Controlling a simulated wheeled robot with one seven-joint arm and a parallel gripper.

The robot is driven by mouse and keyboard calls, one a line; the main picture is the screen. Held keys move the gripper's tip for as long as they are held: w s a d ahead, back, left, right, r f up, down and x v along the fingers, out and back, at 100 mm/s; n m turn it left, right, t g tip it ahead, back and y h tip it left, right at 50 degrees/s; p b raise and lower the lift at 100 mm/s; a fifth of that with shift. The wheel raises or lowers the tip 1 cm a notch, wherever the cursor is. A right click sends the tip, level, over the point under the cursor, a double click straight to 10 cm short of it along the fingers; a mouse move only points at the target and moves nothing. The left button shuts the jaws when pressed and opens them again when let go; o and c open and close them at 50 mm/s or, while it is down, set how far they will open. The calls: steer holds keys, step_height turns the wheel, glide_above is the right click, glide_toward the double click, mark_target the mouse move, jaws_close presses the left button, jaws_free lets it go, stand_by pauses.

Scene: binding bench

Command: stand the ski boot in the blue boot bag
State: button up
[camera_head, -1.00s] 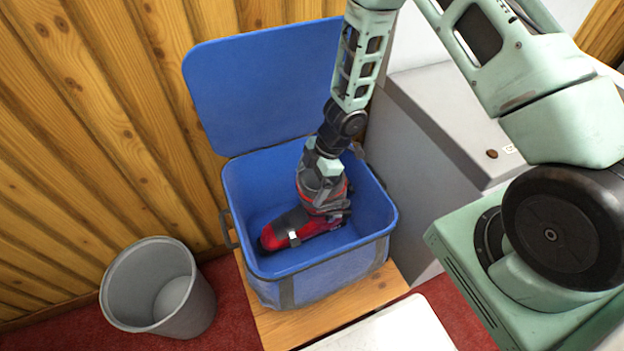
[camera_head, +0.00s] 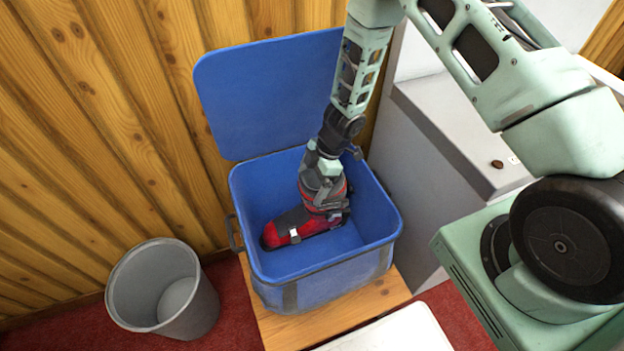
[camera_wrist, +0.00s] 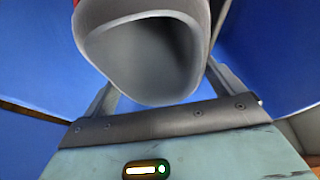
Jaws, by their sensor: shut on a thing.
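The red and dark grey ski boot (camera_head: 297,226) is inside the open blue boot bag (camera_head: 275,267), upright, with its toe pointing left. Its sole is low in the bag; I cannot tell if it touches the floor. My gripper (camera_head: 325,170) reaches down into the bag from above and is shut on the top of the boot's cuff. In the wrist view the grey boot opening (camera_wrist: 145,55) fills the space between the fingers, with the bag's blue walls (camera_wrist: 40,60) around it. The bag's lid (camera_head: 265,90) stands open against the wooden wall.
The bag sits on a wooden bench (camera_head: 335,322). A grey bin (camera_head: 195,305) stands on the red carpet to the left. A grey cabinet (camera_head: 430,160) stands close on the right. A white flat surface (camera_head: 395,332) lies in front.

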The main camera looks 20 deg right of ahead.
steer(key=shift+f, duration=0.1)
steer(key=o, duration=1.7)
steer(key=p+v, duration=0.3)
steer(key=v, duration=0.9)
steer(key=shift+s, duration=0.1)
